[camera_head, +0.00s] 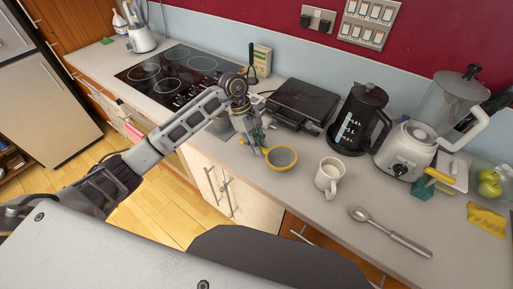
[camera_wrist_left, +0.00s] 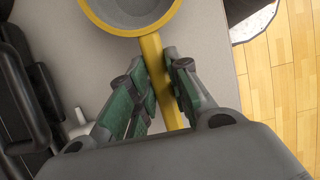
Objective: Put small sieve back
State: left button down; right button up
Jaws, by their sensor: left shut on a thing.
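The small sieve (camera_head: 281,159) has a grey bowl with a yellow rim and a yellow handle. It is over the counter near its front edge, left of the white mug; I cannot tell whether it touches the counter. My left gripper (camera_head: 262,147) is shut on its handle. In the left wrist view the bowl (camera_wrist_left: 130,12) is at the top, cut off by the frame, and the handle runs down between the green-padded fingers of my left gripper (camera_wrist_left: 164,88). No place clearly meant for the sieve is in view. My right gripper is not in view.
A white mug (camera_head: 329,177) and a large spoon (camera_head: 390,231) are right of the sieve. The hob (camera_head: 178,75) is to the left. The front counter is mostly clear.

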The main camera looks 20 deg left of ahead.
pick_arm(q)
jog(key=shift+f, duration=1.15)
jog(key=shift+f+b, duration=0.2)
jog(key=shift+b, duration=0.1)
jog(key=c, duration=1.3)
grip_release()
